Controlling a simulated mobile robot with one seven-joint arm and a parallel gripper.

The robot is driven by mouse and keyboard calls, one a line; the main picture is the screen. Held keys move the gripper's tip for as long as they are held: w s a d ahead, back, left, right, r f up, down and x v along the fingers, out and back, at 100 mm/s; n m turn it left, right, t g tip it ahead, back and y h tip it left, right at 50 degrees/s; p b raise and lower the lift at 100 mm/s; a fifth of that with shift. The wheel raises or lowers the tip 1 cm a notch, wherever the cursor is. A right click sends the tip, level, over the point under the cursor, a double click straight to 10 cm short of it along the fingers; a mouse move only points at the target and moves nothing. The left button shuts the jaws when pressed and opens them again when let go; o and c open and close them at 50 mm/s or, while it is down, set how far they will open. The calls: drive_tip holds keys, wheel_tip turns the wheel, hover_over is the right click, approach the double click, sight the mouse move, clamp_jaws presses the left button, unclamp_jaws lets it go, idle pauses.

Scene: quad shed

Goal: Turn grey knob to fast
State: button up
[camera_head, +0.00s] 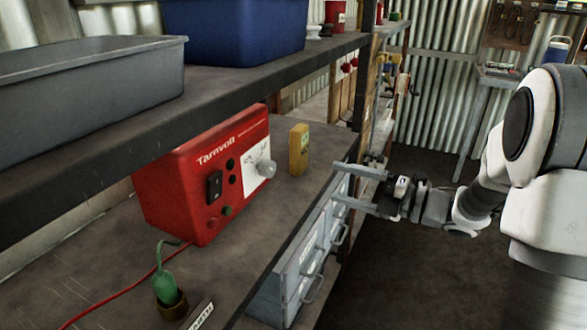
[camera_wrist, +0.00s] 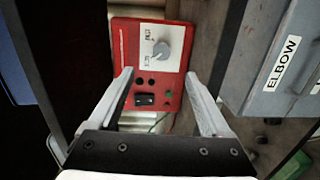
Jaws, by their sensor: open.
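The grey knob (camera_head: 265,168) is on a white panel (camera_head: 255,180) at the front right of the red Tarnvolt box (camera_head: 190,185), which stands on the bench. In the wrist view the knob (camera_wrist: 161,50) is ahead of my fingers, with small markings beside it. One marking looks like FAST; the knob's exact pointing direction is too small to tell. My gripper (camera_head: 339,183) is open and empty, to the right of the box near the bench edge and apart from the knob. In the wrist view my spread fingertips (camera_wrist: 160,74) frame the box's face.
A yellow device (camera_head: 299,149) stands on the bench right of the box. Grey drawers (camera_head: 300,260) with handles are under the bench edge. A shelf (camera_head: 215,93) overhangs, carrying a grey tub (camera_head: 90,85) and a blue bin (camera_head: 235,30). A green plug (camera_head: 165,285) is in front.

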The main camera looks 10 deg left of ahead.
sight(273, 170)
drive_tip(key=shift+n+g+y, duration=0.5)
drive_tip(key=x, duration=0.5)
drive_tip(key=b+x, duration=0.1)
drive_tip(key=x, duration=0.5)
drive_tip(key=f+b+x, duration=0.1)
drive_tip(key=x, duration=0.4)
drive_tip(key=shift+a+f, duration=0.1)
drive_tip(key=shift+a, duration=0.3)
clamp_jaws()
